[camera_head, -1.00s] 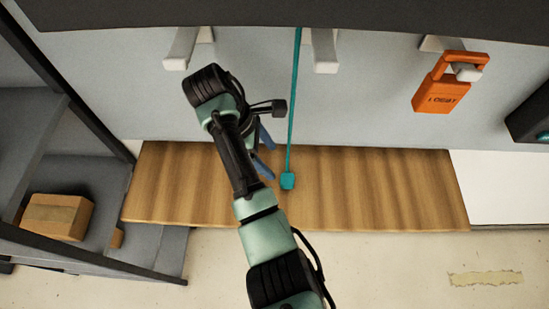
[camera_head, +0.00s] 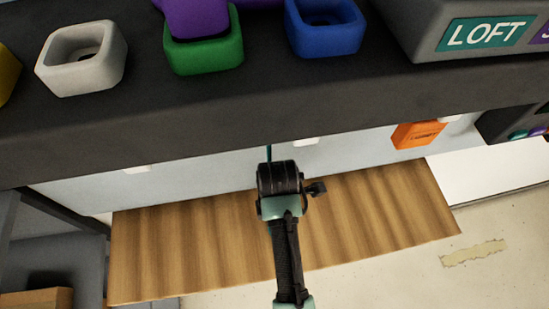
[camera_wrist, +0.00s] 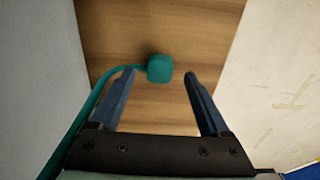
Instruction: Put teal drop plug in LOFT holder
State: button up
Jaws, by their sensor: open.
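The teal drop plug (camera_wrist: 160,68) is a small rounded block on a teal cord (camera_wrist: 90,118), seen in the wrist view. My gripper (camera_wrist: 159,76) is open, with one blue finger on each side of the plug and a visible gap to the right finger. The plug appears at or just beyond the fingertips. A teal LOFT label (camera_head: 487,33) is on a grey housing at upper right. Which holder belongs to it is unclear.
A dark ledge (camera_head: 200,128) overhangs my arm. On it are square holders: white (camera_head: 62,75), green (camera_head: 222,58) with a purple thing in it, and blue (camera_head: 325,42). An orange tag (camera_head: 418,134) hangs at right. A wooden board (camera_head: 180,250) lies below.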

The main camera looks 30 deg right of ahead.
jog(key=shift+a+f+p, duration=0.2)
jog(key=shift+f+p, duration=0.25)
jog(key=shift+f, duration=1.6)
grip_shut()
